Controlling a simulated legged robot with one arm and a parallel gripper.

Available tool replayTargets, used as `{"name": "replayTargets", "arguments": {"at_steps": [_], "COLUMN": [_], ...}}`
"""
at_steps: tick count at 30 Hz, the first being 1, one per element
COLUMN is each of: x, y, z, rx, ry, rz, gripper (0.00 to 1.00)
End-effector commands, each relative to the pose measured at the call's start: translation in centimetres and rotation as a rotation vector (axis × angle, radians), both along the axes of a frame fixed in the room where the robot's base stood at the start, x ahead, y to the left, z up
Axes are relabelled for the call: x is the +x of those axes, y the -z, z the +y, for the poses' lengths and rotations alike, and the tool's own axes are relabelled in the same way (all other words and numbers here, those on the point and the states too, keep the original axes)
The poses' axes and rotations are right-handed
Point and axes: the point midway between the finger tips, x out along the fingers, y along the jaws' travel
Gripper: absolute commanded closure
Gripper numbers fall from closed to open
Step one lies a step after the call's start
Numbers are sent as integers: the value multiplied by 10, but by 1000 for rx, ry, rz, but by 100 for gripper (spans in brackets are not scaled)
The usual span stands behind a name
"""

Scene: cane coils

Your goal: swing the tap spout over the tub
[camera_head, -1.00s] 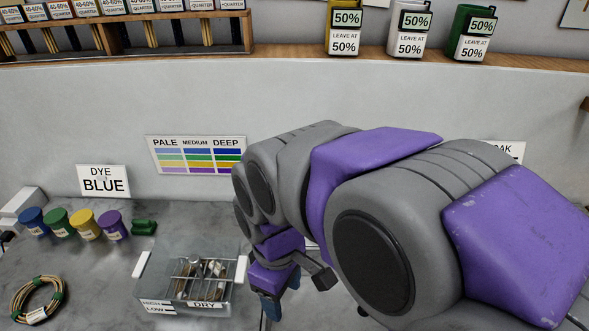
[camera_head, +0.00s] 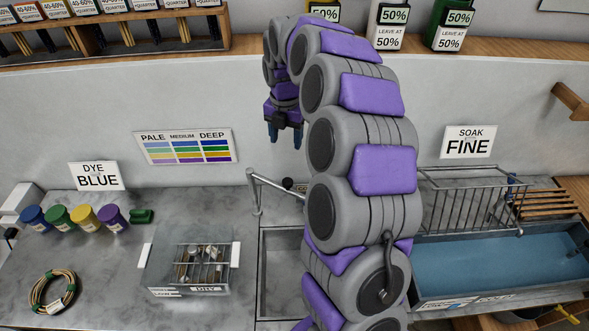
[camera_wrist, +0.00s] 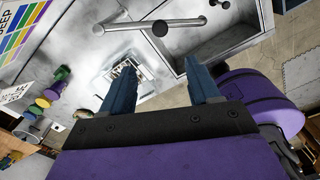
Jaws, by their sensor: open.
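The tap spout (camera_head: 278,184) is a thin metal pipe from an upright post beside the steel sink, reaching right along the sink's back edge. My arm hides its right end in the head view. In the wrist view the metal pipe (camera_wrist: 185,22) crosses the top, beyond my fingers. The tub (camera_head: 500,268) holds blue water at the right, past my arm. My gripper (camera_head: 285,138) points down, open and empty, higher than the spout and apart from it. Its two blue fingers (camera_wrist: 160,75) are spread in the wrist view.
The sink (camera_head: 278,280) is partly hidden by my arm. A metal rack (camera_head: 465,200) stands at the tub's back. The dry box (camera_head: 190,265), dye pots (camera_head: 72,218) and a cane coil (camera_head: 52,291) are at the left. A shelf with 50% containers (camera_head: 390,25) runs above.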

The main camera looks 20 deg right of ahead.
Motion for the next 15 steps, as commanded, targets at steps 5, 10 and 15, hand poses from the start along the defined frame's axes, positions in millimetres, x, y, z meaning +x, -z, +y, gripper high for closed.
{"name": "replayTargets", "arguments": {"at_steps": [5,10,15], "x": [4,3,2], "y": [8,34,68], "z": [-3,-1,-3], "rx": [-4,-4,-3], "ry": [-30,-29,-28], "rz": [1,6,6], "gripper": [39,39,39]}}
